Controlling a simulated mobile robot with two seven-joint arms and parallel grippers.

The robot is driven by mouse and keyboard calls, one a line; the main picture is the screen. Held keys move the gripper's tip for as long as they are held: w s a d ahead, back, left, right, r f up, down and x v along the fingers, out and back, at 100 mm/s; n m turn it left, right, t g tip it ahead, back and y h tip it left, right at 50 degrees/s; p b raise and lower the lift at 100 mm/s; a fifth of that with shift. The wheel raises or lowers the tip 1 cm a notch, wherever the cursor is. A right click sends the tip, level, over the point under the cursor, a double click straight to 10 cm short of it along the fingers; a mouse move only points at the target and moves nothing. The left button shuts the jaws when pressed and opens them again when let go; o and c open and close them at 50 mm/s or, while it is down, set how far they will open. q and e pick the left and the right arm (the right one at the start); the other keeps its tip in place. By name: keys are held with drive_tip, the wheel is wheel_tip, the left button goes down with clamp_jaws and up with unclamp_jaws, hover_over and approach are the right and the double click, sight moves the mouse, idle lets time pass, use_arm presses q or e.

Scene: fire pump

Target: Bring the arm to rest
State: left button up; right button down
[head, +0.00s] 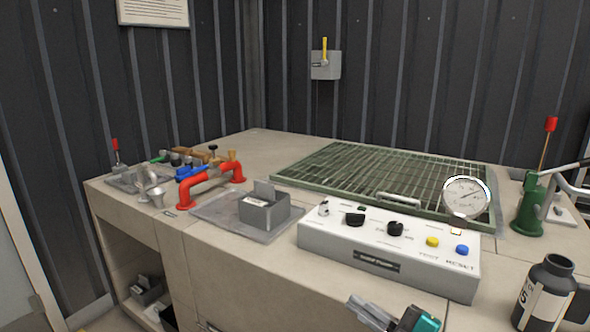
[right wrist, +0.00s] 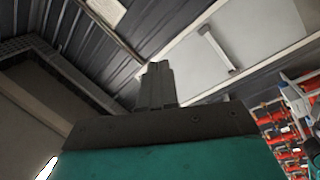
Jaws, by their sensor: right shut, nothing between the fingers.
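My right gripper (head: 378,312) shows at the bottom edge of the head view, in front of the bench and below the white control box. Its grey fingers are together with nothing between them, and a teal part of the wrist shows beside them. In the right wrist view the closed fingers (right wrist: 157,85) stick out past a dark plate and a teal body. They touch nothing that I can see. My left gripper does not show in the head view.
The bench (head: 265,150) carries a control box (head: 390,255), gauge (head: 466,198), green grating (head: 390,170), red pipe (head: 208,183) and grey metal box (head: 264,211). A black bottle (head: 543,295) and green hand pump (head: 530,208) stand at right. Open shelves (head: 140,285) lie below left.

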use_arm(q)
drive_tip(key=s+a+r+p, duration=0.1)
drive_tip(key=p, duration=0.2)
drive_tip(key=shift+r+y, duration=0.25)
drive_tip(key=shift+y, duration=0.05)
use_arm(e)
drive_tip(key=s+d+f+m+g+h, duration=0.1)
drive_tip(key=s+d+f+m+h, duration=0.2)
drive_tip(key=s+f+m+h, duration=0.3)
drive_tip(key=s+d+f+m+g+h, duration=0.1)
drive_tip(key=s+d+f+m+h, duration=0.2)
drive_tip(key=f, duration=1.1)
drive_tip(key=s+m+h, duration=0.3)
drive_tip(key=s+m, duration=0.3)
drive_tip(key=m, duration=0.2)
drive_tip(key=shift+s+d+f+m+g, duration=0.3)
drive_tip(key=shift+s+d+f+m, duration=0.05)
drive_tip(key=shift+s+f+m, duration=0.05)
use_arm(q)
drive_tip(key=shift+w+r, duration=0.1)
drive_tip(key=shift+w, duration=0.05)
